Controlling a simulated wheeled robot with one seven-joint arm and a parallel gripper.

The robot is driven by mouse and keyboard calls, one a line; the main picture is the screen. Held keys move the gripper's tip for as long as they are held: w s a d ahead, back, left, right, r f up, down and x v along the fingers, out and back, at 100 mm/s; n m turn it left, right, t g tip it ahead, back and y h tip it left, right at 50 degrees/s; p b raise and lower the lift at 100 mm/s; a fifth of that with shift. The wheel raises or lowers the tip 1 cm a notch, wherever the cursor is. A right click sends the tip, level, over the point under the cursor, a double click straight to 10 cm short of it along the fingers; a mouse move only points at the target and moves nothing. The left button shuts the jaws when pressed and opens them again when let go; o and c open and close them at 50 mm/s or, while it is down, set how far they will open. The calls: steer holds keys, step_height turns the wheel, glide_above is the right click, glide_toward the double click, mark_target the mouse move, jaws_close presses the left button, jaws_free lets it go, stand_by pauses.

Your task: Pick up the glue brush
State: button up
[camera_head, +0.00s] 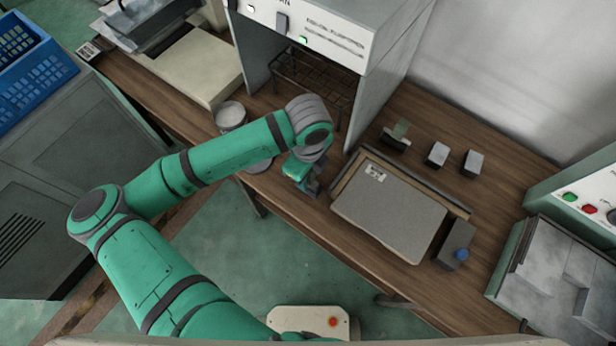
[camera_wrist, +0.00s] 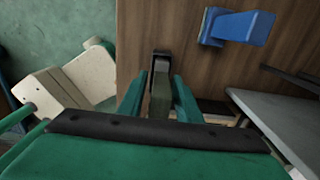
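My gripper (camera_head: 303,178) is low at the near table edge, left of the tray panel. In the wrist view, the two green fingers of my gripper (camera_wrist: 162,80) stand on both sides of a narrow olive-grey piece with a dark, metal-like end (camera_wrist: 161,58). This piece may be the glue brush, but its bristles cannot be made out. I cannot tell whether the fingers touch it or leave narrow gaps. In the head view my gripper and arm hide it. A pale pot (camera_head: 230,116) stands on the table left of my wrist.
The grey tray panel (camera_head: 395,215) lies right of my gripper. Behind it are a small holder (camera_head: 396,137) and two grey blocks, (camera_head: 437,154) and (camera_head: 473,163). A dark block with a blue knob (camera_head: 455,246) is at right. A blue piece (camera_wrist: 238,27) lies near my fingers. A cabinet (camera_head: 385,60) rises behind.

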jaws_close()
steer(key=shift+r, duration=0.1)
